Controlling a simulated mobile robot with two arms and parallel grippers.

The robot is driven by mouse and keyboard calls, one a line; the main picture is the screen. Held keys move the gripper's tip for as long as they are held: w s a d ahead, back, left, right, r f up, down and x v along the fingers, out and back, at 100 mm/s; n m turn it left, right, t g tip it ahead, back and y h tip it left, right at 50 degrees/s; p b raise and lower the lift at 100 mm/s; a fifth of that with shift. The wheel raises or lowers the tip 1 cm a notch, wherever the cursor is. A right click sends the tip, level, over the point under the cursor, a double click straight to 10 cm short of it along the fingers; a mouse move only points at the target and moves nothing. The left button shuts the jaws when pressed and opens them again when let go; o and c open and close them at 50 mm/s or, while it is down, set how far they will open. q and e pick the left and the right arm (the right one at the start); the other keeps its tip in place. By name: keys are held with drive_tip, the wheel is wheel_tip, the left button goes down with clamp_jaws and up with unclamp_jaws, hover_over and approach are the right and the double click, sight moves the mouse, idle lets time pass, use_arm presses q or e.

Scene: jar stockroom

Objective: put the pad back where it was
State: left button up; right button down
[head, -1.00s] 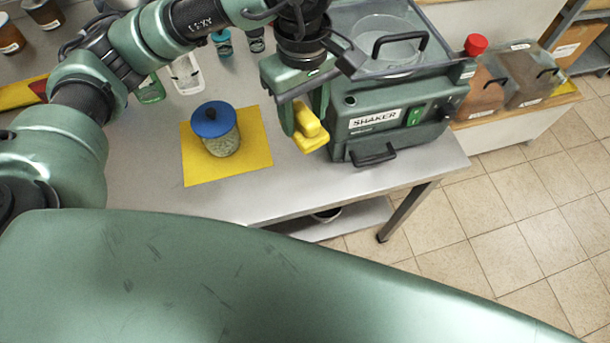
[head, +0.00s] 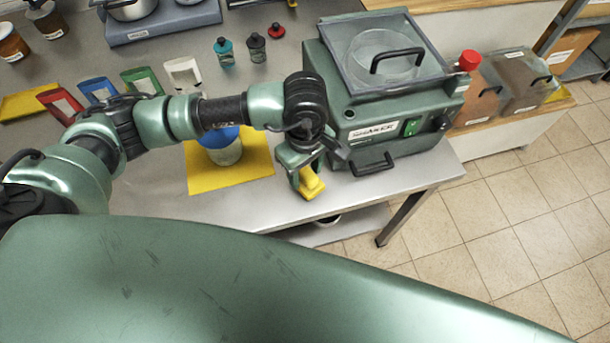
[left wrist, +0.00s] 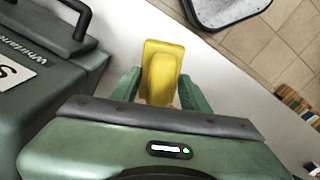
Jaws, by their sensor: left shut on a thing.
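The yellow pad (head: 312,186) is in the jaws of my left gripper (head: 303,176), near the table's front edge, left of the shaker (head: 380,130). In the left wrist view the pad (left wrist: 161,66) sits between the two green fingers of the left gripper (left wrist: 160,90), with its far end sticking out past them. I cannot tell whether the pad touches the table. My right gripper is not in view.
A blue-lidded jar (head: 223,153) stands on a yellow mat (head: 238,180), partly behind my left arm. Several small coloured stands line the table behind it, with two small bottles (head: 256,48). The steel table's front strip (head: 255,208) is bare.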

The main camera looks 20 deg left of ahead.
sight(305, 180)
use_arm(q)
wheel_tip(305, 180, down, 4)
drive_tip(key=shift+s+r+p, duration=0.1)
drive_tip(key=shift+r+p, duration=0.15)
drive_tip(key=shift+p, duration=0.05)
drive_tip(key=shift+f, duration=0.2)
drive_tip(key=o, duration=1.3)
drive_tip(key=shift+r, duration=0.1)
